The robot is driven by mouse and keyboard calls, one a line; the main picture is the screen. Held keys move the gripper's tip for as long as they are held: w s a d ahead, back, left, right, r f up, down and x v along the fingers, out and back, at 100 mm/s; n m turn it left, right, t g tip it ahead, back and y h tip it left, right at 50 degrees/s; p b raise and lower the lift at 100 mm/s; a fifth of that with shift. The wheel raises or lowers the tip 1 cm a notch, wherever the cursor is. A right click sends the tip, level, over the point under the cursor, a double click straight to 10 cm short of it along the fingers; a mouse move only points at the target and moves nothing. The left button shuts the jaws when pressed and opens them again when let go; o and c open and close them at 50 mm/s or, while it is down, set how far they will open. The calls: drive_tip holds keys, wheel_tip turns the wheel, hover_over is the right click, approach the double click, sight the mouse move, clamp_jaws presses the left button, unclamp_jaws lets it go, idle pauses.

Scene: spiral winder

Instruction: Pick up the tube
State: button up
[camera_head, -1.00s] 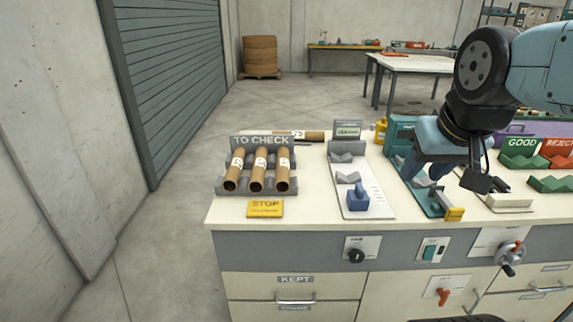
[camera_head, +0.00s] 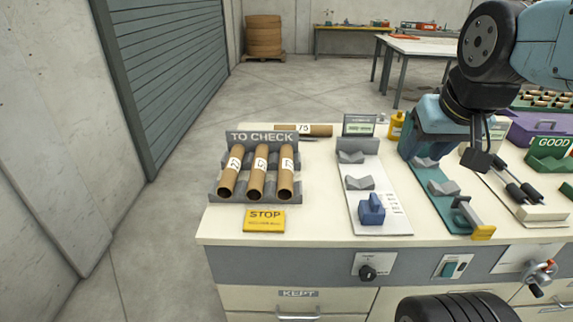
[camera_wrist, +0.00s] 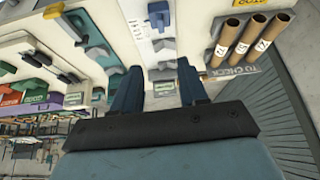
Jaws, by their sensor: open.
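Three brown cardboard tubes with white number labels lie tilted side by side in the grey "TO CHECK" rack (camera_head: 213,196): left tube (camera_head: 230,176), middle tube (camera_head: 258,178), right tube (camera_head: 286,178). A fourth tube (camera_head: 318,130) lies flat behind the rack. The three rack tubes also show at upper right in the wrist view (camera_wrist: 257,35). My gripper (camera_wrist: 158,85) is open and empty, its two blue fingers apart. In the head view it is right of the tubes, above the bench near the green fixture; its fingertips are mostly hidden there.
A yellow STOP sign (camera_head: 264,220) lies before the rack. A white plate with grey V-blocks (camera_head: 360,183) and a blue block (camera_head: 371,210) stands right of it. The green fixture (camera_head: 437,185) and a green "GOOD" tray (camera_head: 549,156) are further right. Bench top between rack and plate is clear.

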drive_tip(key=shift+o, duration=1.3)
drive_tip(key=shift+a, duration=0.15)
drive_tip(key=shift+o, duration=0.2)
drive_tip(key=w+a+f+m+g+y, duration=0.3)
drive_tip(key=w+a+f+m+y, duration=0.1)
drive_tip(key=m, duration=0.5)
drive_tip(key=shift+w+a+f, duration=0.85)
drive_tip(key=shift+w+a, duration=0.2)
drive_tip(key=shift+a, duration=0.05)
drive_tip(key=m+t+y, duration=0.3)
drive_tip(key=m+y, duration=0.5)
drive_tip(key=m, duration=2.2)
approach(291, 168)
drive_tip(key=d, duration=0.3)
drive_tip(key=shift+s+d, duration=0.1)
drive_tip(key=shift+d, duration=0.1)
drive_tip(key=shift+a+f, duration=0.15)
drive_tip(key=shift+f, duration=0.05)
drive_tip(key=x, duration=0.8)
drive_tip(key=shift+w+r, duration=0.15)
drive_tip(key=shift+w, duration=0.1)
drive_tip(key=shift+x, duration=2.65)
